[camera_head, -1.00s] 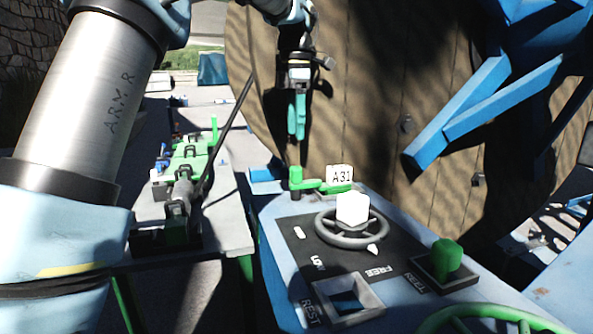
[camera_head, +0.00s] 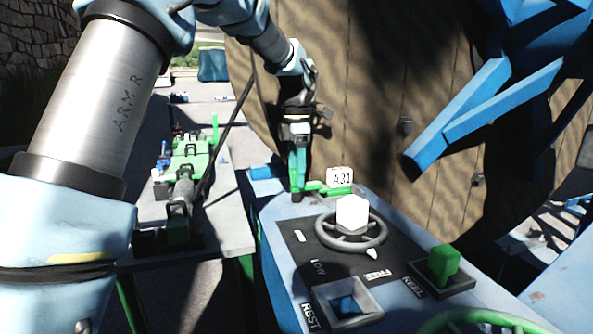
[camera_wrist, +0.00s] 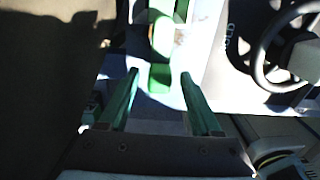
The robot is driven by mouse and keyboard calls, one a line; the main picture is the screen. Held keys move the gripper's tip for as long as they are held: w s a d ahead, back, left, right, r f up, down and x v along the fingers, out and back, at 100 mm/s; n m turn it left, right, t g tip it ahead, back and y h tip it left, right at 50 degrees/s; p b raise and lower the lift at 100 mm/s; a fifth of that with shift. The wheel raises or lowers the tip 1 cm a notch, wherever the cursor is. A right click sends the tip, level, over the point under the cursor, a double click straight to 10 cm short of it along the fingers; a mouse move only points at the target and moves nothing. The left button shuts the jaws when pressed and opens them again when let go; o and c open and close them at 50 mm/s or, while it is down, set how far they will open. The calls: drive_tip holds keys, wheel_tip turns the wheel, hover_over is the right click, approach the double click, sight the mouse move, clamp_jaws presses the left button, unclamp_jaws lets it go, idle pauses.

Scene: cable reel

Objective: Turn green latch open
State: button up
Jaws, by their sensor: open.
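The green latch (camera_head: 325,188) lies on the blue panel by the white A31 tag (camera_head: 340,177). Its upright end is largely hidden behind my fingers in the head view. In the wrist view the green latch (camera_wrist: 160,77) shows between the fingertips, with its green arm running up the picture. My gripper (camera_head: 298,188) points down at the latch's left end. In the wrist view my gripper (camera_wrist: 160,75) is open, with one finger on each side of the green end and gaps visible. Contact cannot be told.
A grey handwheel (camera_head: 351,232) with a white knob stands in front of the latch. A green block (camera_head: 443,263) and a square REST socket (camera_head: 347,300) are nearer. The large wooden reel (camera_head: 370,90) rises behind. A bench (camera_head: 225,215) with cable and green clamps is at left.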

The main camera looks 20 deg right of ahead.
clamp_jaws()
idle(0.4)
idle(0.4)
drive_tip(key=m+p, duration=0.1)
drive_tip(key=m, duration=0.3)
drive_tip(key=shift+r+m, duration=0.1)
drive_tip(key=shift+m, duration=0.3)
drive_tip(key=m+p, duration=0.1)
drive_tip(key=m, duration=0.3)
drive_tip(key=shift+m, duration=0.3)
drive_tip(key=m+p, duration=0.1)
drive_tip(key=m, duration=0.3)
drive_tip(key=shift+m, duration=0.3)
drive_tip(key=shift+m+p, duration=0.3)
drive_tip(key=shift+m, duration=1.7)
